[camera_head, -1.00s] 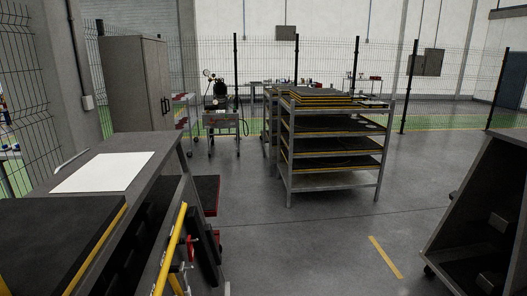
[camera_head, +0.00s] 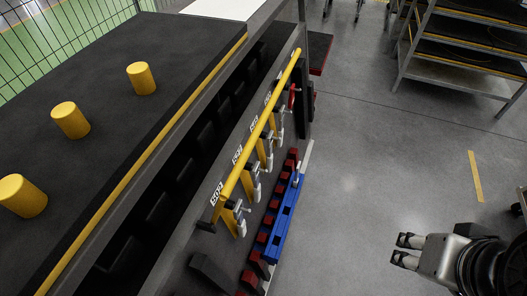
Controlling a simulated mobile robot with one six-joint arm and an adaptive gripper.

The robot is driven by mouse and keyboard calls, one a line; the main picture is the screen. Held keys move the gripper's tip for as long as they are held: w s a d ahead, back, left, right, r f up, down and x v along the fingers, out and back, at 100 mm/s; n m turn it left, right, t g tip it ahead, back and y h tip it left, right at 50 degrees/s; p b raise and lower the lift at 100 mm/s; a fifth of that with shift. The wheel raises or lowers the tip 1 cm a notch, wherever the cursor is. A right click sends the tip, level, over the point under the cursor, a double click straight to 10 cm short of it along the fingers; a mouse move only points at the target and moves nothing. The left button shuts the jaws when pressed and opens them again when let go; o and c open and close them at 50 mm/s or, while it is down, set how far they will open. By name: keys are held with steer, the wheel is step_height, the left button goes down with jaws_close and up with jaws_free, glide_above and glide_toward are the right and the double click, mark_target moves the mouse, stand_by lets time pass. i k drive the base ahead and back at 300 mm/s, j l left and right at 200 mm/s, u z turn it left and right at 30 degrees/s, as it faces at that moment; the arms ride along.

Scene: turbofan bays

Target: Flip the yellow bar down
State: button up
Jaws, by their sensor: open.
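The yellow bar (camera_head: 262,122) is a long straight rod along the side of the dark workbench, running from lower left to upper right. The far details of the bar's end mounts are too small to tell.
The bench top (camera_head: 98,48) carries yellow cylinders (camera_head: 70,120) on a black mat. A blue rail (camera_head: 284,222) with dark red blocks runs below the tools. A shelf rack (camera_head: 455,70) stands at the upper right. The floor between bench and gripper is clear.

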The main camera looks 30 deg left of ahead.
mark_target(225, 193)
steer(key=u, duration=1.25)
